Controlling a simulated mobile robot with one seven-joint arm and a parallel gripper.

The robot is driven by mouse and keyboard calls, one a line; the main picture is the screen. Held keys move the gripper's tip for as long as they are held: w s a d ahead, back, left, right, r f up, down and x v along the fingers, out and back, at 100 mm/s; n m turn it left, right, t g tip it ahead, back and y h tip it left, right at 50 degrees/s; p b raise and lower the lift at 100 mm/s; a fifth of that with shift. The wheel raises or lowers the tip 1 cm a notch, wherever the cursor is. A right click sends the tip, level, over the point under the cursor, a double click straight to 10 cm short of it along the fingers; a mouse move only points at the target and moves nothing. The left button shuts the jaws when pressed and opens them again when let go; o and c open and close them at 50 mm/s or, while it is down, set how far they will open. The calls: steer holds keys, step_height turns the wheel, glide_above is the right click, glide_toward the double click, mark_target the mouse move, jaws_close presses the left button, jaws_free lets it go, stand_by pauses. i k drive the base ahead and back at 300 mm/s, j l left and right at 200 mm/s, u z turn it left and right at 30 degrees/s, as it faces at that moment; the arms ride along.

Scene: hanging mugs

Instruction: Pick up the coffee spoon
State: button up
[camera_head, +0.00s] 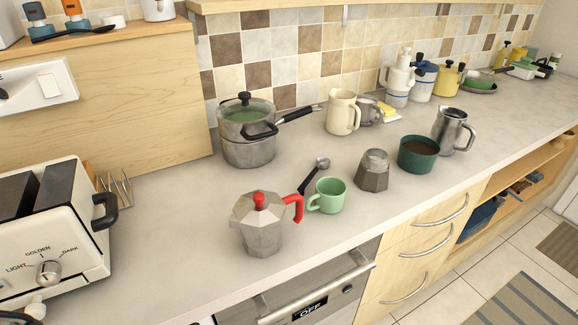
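The coffee spoon (314,175) lies on the grey countertop near the middle of the view. It has a round silver bowl at its upper right end and a black handle that runs down to the left. The lower end of the handle comes close to the red handle of the moka pot (262,224) and may be partly hidden behind it. A green mug (331,194) stands just in front of the spoon, to its lower right. My gripper is not in view.
A moka pot base (374,171) and a dark green bowl (418,153) with brown contents stand right of the spoon. A lidded steel pot (247,150) and a cream jug (342,113) stand behind it. A toaster (45,230) is far left.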

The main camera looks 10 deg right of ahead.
mark_target(314, 174)
steer(key=l+u, duration=0.45)
steer(key=l, duration=0.55)
steer(key=l+u, duration=0.15)
steer(key=l, duration=0.9)
